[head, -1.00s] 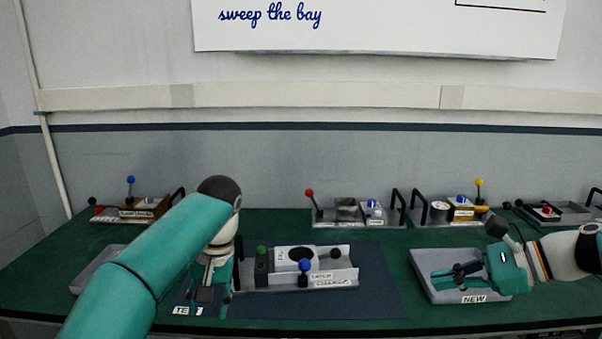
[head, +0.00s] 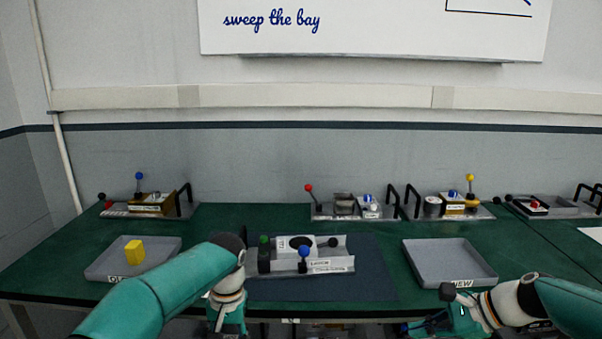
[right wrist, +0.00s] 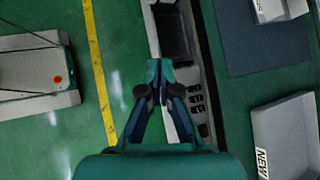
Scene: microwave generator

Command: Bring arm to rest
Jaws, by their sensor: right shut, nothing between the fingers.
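My right gripper (head: 420,328) is low at the bottom edge of the head view, in front of the grey tray marked NEW (head: 450,262). In the right wrist view its fingers (right wrist: 160,72) are shut together with nothing between them, off the table's front edge. My left arm comes in from the left and bends down at the front of the table. The left gripper (head: 228,322) is cut off by the bottom edge, so its fingertips are hidden.
A yellow block (head: 134,252) lies in the left grey tray (head: 108,268). A grey fixture (head: 340,263) with knobs sits on the dark mat (head: 370,285). Several lever units line the back of the table. The NEW tray is empty. The right wrist view shows green floor with a yellow line (right wrist: 98,75).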

